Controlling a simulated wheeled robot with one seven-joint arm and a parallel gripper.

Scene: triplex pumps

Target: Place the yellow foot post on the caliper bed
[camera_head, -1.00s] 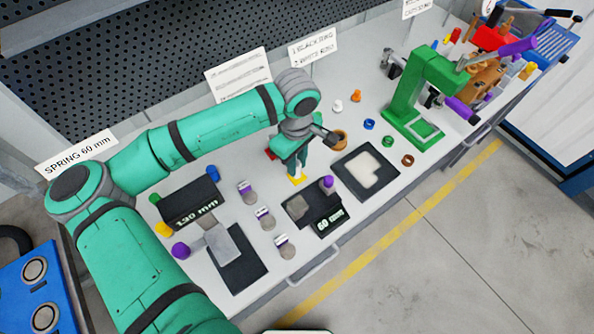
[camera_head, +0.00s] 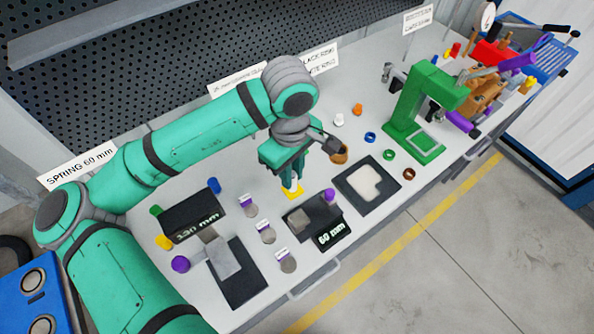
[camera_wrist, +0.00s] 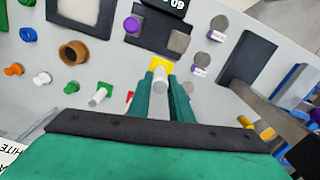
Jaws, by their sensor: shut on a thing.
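My gripper (camera_head: 290,181) is shut on the yellow foot post (camera_head: 293,192), with the yellow foot pointing down. In the wrist view the yellow foot (camera_wrist: 160,65) and its pale post show between my fingers (camera_wrist: 160,92). The post is upright or nearly so; I cannot tell whether its foot clears the table. A second gauge reading 130 mm (camera_head: 194,220) stands to the left. Neither is marked as the caliper bed.
A black tray with a pale inset (camera_head: 388,201) lies to the right. A brown cup (camera_head: 339,154) stands close to my gripper. Coloured rings and a green press (camera_head: 404,112) are farther right.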

